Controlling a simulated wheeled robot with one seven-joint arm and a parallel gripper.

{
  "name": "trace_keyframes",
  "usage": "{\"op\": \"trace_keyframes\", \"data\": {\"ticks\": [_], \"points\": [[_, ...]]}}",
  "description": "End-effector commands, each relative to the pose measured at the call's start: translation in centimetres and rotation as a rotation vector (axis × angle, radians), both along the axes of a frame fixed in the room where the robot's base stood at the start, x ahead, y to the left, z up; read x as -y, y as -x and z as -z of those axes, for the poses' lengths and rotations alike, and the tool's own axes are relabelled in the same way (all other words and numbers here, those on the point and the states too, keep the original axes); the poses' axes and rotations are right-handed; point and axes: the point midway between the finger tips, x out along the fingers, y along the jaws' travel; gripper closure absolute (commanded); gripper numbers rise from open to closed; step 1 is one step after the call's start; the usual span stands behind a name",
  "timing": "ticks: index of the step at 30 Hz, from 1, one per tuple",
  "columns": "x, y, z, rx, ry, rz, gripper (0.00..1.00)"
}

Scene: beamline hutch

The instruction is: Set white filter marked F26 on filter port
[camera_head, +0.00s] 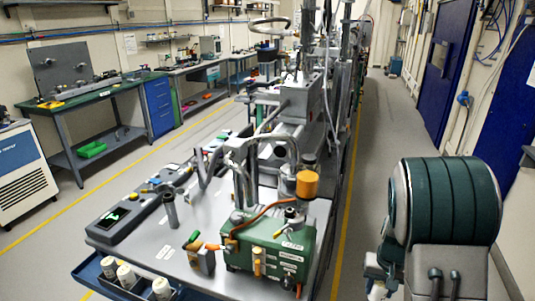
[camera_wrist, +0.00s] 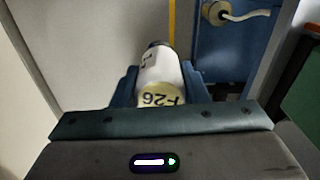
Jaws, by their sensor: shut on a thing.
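In the wrist view, my gripper (camera_wrist: 160,88) is shut on a white filter (camera_wrist: 161,68), with one blue finger on each side. Its pale yellowish end faces the camera and reads F26, upside down. The far end looks dark. A green pump-like unit (camera_head: 265,252) with several labels stands on the grey bench top at centre. It carries an orange-capped fitting (camera_head: 307,184) and a smaller dark-topped fitting (camera_head: 290,212). I cannot tell which fitting is the filter port.
A blue tray (camera_head: 88,272) at the bench's front left holds several white capped filters (camera_head: 125,276). Hoses, a dark post (camera_head: 170,211) and a long grey instrument (camera_head: 125,216) crowd the bench top (camera_head: 150,262). The aisle (camera_head: 385,120) to the right is clear. The wrist view shows a blue panel (camera_wrist: 232,50) beyond the filter.

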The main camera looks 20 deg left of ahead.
Motion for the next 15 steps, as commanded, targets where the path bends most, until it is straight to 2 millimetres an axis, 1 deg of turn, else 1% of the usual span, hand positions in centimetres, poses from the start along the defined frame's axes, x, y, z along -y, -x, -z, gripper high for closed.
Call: {"op": "trace_keyframes", "data": {"ticks": [1,7,11,15], "points": [[0.1,0.0,-1.4,0.001,0.000,0.001,0.87],[-0.8,0.0,-5.5,0.001,0.000,-0.016,0.87],[-1.2,0.0,-7.2,0.001,0.000,-0.026,0.87],[-1.3,0.0,-8.8,0.001,0.000,-0.027,0.87]]}}
